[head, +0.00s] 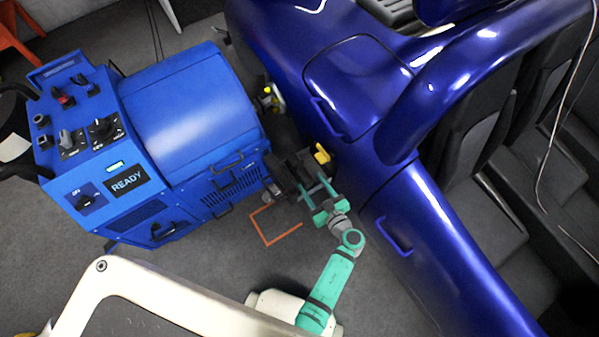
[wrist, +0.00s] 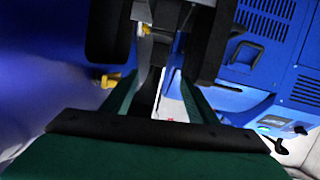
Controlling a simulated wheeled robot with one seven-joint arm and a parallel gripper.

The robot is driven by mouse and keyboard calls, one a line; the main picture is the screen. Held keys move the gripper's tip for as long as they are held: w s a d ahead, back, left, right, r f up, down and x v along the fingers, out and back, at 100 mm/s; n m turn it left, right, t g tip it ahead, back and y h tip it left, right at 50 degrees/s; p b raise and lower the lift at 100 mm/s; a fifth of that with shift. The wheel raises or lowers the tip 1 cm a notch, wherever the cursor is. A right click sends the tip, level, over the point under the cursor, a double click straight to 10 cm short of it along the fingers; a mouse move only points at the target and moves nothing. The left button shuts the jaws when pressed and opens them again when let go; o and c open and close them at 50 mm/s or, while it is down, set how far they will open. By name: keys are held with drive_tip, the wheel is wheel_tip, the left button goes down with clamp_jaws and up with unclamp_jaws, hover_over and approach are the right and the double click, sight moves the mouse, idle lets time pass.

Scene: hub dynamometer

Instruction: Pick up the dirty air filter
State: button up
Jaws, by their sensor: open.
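I cannot make out a dirty air filter for certain in either view. My gripper (head: 314,190) is teal and open, low between the blue machine and the blue car, beside dark hub parts (head: 292,168). In the wrist view its two green fingers (wrist: 160,88) stand apart. Between and beyond them are grey metal parts (wrist: 152,45) and a white patch (wrist: 172,108) with a small red mark, which I cannot identify. Nothing is clearly held. The dark gripper body hides the lower part of the wrist view.
The blue machine (head: 185,120) with a READY display (head: 126,181) stands left. The blue car body (head: 420,200) closes off the right. A yellow part (head: 321,154) sits by the hub. An orange outline (head: 283,238) marks the floor. Bare grey floor lies around the outline.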

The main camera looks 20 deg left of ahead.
sight(300, 168)
drive_tip(key=shift+g, duration=0.7)
drive_tip(key=x, duration=0.4)
drive_tip(key=d+f+x, duration=0.1)
drive_tip(key=x, duration=0.3)
drive_tip(key=f+x, duration=0.1)
drive_tip(key=x, duration=0.4)
drive_tip(key=shift+w+d, duration=0.2)
drive_tip(key=shift+w, duration=0.2)
drive_tip(key=shift+c, duration=0.7)
clamp_jaws()
